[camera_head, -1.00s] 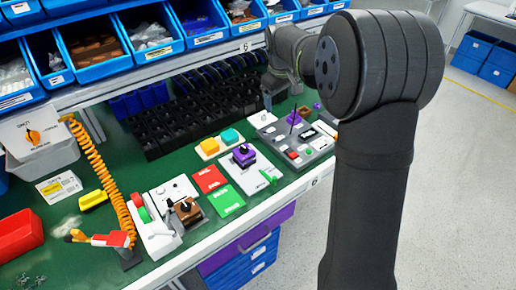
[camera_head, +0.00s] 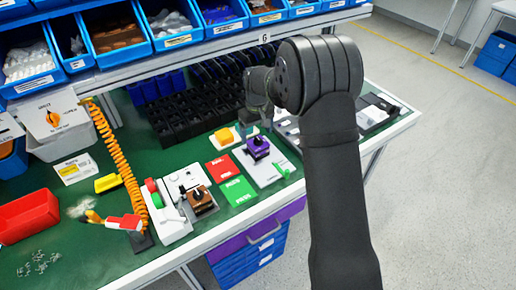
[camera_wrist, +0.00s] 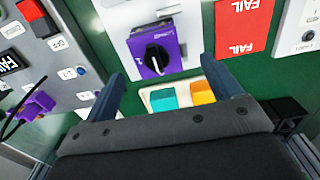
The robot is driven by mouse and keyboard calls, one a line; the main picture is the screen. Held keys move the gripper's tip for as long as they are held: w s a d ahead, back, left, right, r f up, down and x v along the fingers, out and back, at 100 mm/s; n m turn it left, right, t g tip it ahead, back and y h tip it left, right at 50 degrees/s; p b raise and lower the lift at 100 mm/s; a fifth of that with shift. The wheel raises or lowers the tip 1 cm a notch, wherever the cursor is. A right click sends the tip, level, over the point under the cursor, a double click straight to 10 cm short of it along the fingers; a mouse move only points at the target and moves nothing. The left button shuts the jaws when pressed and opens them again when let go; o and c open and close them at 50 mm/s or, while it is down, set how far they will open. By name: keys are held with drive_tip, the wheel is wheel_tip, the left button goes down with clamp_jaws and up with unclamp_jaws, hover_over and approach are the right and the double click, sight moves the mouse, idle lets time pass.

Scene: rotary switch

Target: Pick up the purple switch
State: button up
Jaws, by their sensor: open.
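The purple switch (camera_head: 258,147) with a black knob sits on a white plate (camera_head: 270,172) on the green bench. In the wrist view the purple switch (camera_wrist: 158,52) lies just beyond the fingertips, roughly centred between them, with its black knob facing me. My gripper (camera_wrist: 163,72) is open and empty, one finger on each side of the picture. In the head view my gripper (camera_head: 247,128) hangs behind the switch, small and partly hidden by my arm.
A yellow button (camera_head: 223,135) and a teal button (camera_wrist: 163,98) sit near the gripper. Red (camera_head: 222,167) and green (camera_head: 237,190) cards lie left of the switch. A grey panel (camera_wrist: 60,60) and another purple part (camera_wrist: 38,105) with wires are at left in the wrist view.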

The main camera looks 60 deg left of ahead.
sight(258, 138)
drive_tip(key=f, duration=0.5)
drive_tip(key=shift+w+f, duration=0.2)
drive_tip(key=shift+f, duration=0.1)
drive_tip(key=c, duration=1.2)
drive_tip(key=shift+o, duration=0.2)
drive_tip(key=shift+r, duration=0.1)
